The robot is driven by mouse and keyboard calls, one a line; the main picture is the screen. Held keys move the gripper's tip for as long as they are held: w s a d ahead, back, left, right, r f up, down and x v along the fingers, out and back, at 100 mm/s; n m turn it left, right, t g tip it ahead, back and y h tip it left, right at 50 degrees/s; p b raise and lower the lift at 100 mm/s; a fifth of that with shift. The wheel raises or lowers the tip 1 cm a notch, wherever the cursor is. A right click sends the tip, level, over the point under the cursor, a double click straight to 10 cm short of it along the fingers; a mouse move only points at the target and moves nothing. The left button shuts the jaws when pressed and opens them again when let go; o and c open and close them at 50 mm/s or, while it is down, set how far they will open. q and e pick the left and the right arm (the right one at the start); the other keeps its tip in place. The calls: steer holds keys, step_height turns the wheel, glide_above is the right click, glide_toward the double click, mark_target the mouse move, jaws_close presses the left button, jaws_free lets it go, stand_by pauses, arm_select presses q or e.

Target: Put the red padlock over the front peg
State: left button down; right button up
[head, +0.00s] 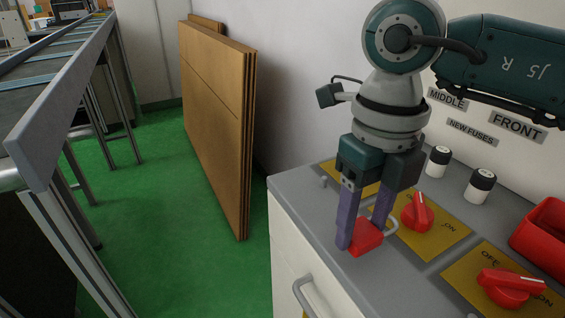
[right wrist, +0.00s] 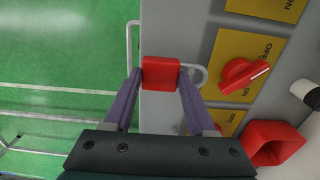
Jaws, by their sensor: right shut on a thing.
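The red padlock (head: 366,240) is held between the purple fingers of my right gripper (head: 362,233), over the left edge of the grey cabinet top. Its grey shackle (head: 392,222) points right, toward the middle red switch. In the right wrist view the padlock (right wrist: 160,76) sits between the fingertips of the right gripper (right wrist: 158,84), with the shackle (right wrist: 197,77) to its right. I cannot tell whether the padlock touches the cabinet top. A small grey peg (head: 323,182) stands near the far left edge. I cannot make out the front peg. My left gripper is not in view.
Red rotary switches stand on yellow plates, one in the middle (head: 417,212) and one nearer (head: 510,287). Two white fuses with black caps (head: 480,186) and a red bin (head: 545,238) are on the right. Brown boards (head: 215,120) lean on the wall; a conveyor frame (head: 60,100) is left.

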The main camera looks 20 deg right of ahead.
steer(key=shift+f+b, duration=0.5)
steer(key=shift+f, duration=0.25)
steer(key=shift+f, duration=0.1)
stand_by(0.3)
steer(key=shift+f+b, duration=0.35)
steer(key=shift+b, duration=0.05)
steer(key=o, duration=1.4)
steer(key=shift+c, duration=0.2)
